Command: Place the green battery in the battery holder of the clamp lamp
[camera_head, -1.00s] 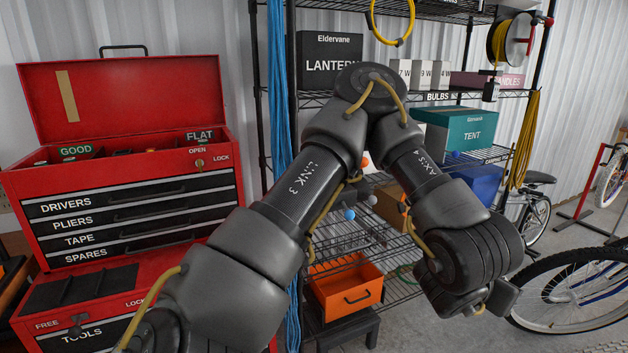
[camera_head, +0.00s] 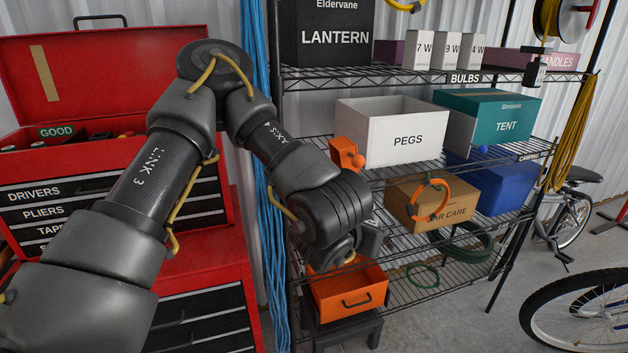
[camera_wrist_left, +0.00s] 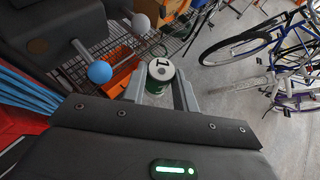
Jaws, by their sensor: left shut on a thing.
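My left gripper (camera_wrist_left: 160,92) is shut on the green battery (camera_wrist_left: 158,86), a short cylinder with green sides and a pale end face marked "1". In the head view the left gripper (camera_head: 368,240) is beside the wire shelves, above the orange drawer box; its fingertips and the battery are largely hidden there. An orange device (camera_head: 346,154) with a small orange ball sits at the left end of the middle shelf, by the white box. It may be the clamp lamp, but I cannot tell, and I see no battery holder on it. My right gripper is out of view.
The shelf unit (camera_head: 455,165) holds a PEGS box (camera_head: 385,112), a TENT box (camera_head: 505,125) and a car care box (camera_head: 470,198) with an orange ring on its front. An orange bin (camera_head: 350,308) sits below. A red tool chest (camera_head: 205,262) stands left, bicycles right.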

